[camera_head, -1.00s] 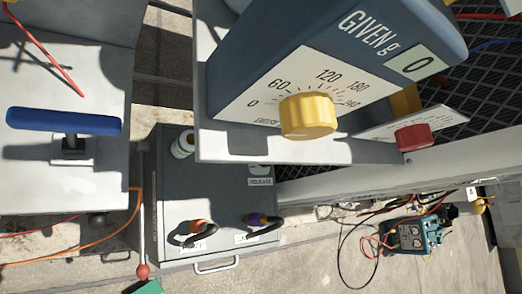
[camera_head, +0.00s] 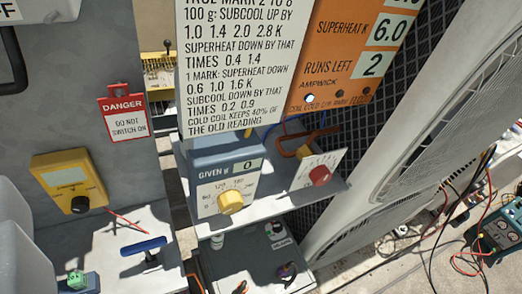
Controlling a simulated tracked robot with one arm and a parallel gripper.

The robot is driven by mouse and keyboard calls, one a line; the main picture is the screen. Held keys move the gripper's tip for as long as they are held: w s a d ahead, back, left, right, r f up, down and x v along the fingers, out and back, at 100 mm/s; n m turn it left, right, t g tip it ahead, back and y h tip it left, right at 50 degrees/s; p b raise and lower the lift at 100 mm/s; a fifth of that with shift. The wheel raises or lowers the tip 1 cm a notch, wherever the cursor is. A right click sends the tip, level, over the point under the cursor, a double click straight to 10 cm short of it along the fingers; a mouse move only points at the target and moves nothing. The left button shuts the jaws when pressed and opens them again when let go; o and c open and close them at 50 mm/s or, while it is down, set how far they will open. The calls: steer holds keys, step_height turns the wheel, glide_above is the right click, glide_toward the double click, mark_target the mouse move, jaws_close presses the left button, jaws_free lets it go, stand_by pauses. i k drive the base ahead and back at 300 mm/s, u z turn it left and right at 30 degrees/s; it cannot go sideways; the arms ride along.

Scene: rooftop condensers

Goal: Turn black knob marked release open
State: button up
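A small release label (camera_head: 281,243) lies on top of the grey box (camera_head: 240,270) below the shelf, at the lower middle. A small dark round shape (camera_head: 275,228) sits just behind that label. It looks like the black knob, but it is too small to tell its position or which way it is turned. My gripper is not visible in this view, so its distance from the knob and its opening cannot be seen.
Above the box is a shelf (camera_head: 305,204) with a blue unit with a yellow knob (camera_head: 230,201) and a red knob (camera_head: 320,175). Cables and a teal meter (camera_head: 500,237) lie at right.

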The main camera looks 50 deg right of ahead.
mark_target(276, 226)
steer(key=u, duration=1.85)
steer(key=k, duration=2.55)
steer(key=z, duration=0.8)
steer(key=i, duration=1)
steer(key=u, duration=0.05)
